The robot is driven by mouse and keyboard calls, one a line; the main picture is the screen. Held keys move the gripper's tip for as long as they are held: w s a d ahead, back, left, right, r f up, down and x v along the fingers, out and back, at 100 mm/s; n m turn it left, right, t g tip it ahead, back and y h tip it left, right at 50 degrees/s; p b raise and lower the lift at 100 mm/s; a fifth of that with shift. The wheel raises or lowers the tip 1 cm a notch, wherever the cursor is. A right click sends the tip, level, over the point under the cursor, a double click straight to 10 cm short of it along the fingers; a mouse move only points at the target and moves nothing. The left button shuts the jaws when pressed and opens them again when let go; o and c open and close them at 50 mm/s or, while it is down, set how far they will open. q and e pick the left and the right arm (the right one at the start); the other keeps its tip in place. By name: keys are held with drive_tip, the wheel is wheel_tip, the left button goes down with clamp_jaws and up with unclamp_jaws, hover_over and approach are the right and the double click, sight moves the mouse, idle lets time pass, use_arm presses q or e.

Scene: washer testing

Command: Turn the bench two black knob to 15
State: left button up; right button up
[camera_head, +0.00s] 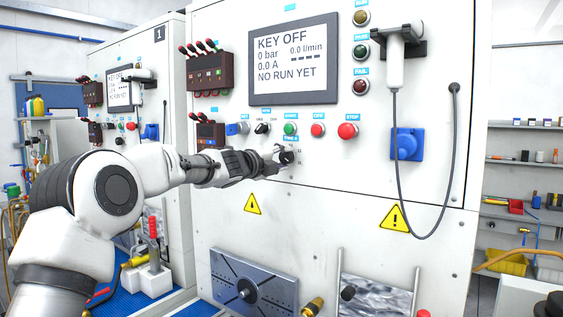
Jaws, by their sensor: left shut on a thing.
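The black knob (288,157) sits on the front panel of the large white test bench (330,190), below the row of buttons. My left gripper (284,155) reaches in from the left and is shut on the knob, with its fingers around it. The small scale marks beside the knob are partly hidden by the fingers and too small to read. The screen (292,58) above shows KEY OFF, 0 bar, 0.0 A, 0.0 l/min and NO RUN YET. My right gripper is not in view.
Just above the knob are a small black selector (262,128), a green button (290,128) and red buttons (317,130), (348,131). A scanner (395,62) hangs at the right with its cable (398,150) looping down. A metal plate (254,288) is below. A second bench (150,90) stands at the left.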

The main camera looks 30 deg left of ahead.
use_arm(q)
drive_tip(key=shift+r+m, duration=0.35)
drive_tip(key=shift+m, duration=0.05)
drive_tip(key=o, duration=0.9)
drive_tip(key=shift+c, duration=0.2)
drive_tip(key=shift+o, duration=1.4)
drive_tip(key=shift+f, duration=0.25)
drive_tip(key=s+a, duration=0.1)
drive_tip(key=s, duration=1)
drive_tip(key=shift+s+a, duration=0.4)
